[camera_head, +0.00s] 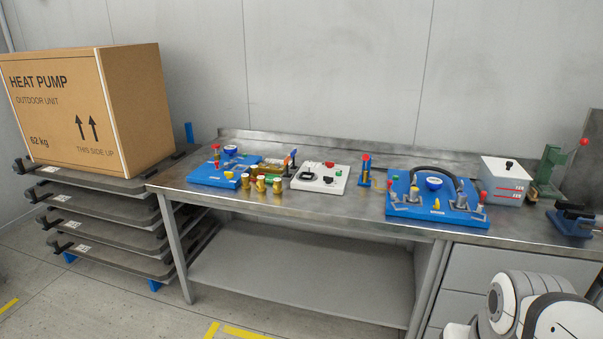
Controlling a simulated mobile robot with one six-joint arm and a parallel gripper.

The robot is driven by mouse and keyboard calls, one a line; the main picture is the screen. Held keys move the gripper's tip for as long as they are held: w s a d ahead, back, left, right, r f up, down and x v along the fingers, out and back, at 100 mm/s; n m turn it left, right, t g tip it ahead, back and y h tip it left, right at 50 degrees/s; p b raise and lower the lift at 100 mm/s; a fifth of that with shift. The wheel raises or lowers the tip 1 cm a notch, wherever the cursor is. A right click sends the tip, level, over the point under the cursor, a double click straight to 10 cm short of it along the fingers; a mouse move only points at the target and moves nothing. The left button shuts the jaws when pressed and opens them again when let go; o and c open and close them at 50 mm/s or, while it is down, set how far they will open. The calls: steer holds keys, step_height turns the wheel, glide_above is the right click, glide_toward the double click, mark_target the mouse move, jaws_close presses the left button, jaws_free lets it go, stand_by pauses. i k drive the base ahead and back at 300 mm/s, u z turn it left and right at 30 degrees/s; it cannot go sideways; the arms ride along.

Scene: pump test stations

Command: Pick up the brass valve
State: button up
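Small brass-coloured parts stand on the steel workbench (330,212) left of centre. Three are short brass cylinders in a row near the front edge: a left one (245,181), a middle one (260,184) and a right one (277,187), with differently coloured tops. Behind them is a low brass-coloured piece (270,167), partly hidden by the cylinders. I cannot tell which of these is the brass valve. White and black links of my arm show at the lower right. My gripper is not in view.
A blue test plate (205,178) is left of the brass parts, a white control box (330,182) right. Farther right are a red-topped post (365,172), a larger blue plate (405,208) and a white box (503,187). A heat pump carton (140,105) stands on stacked pallets at left.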

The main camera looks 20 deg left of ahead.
mark_target(254, 171)
steer(key=u, duration=0.7)
steer(key=k, duration=1.15)
steer(key=u, duration=1.35)
steer(key=i, duration=1.7)
steer(key=z, duration=0.65)
steer(key=i, duration=1.4)
steer(key=z, duration=1.3)
steer(key=i, duration=0.7)
steer(key=z, duration=0.45)
steer(key=k, duration=0.9)
steer(key=z, duration=0.15)
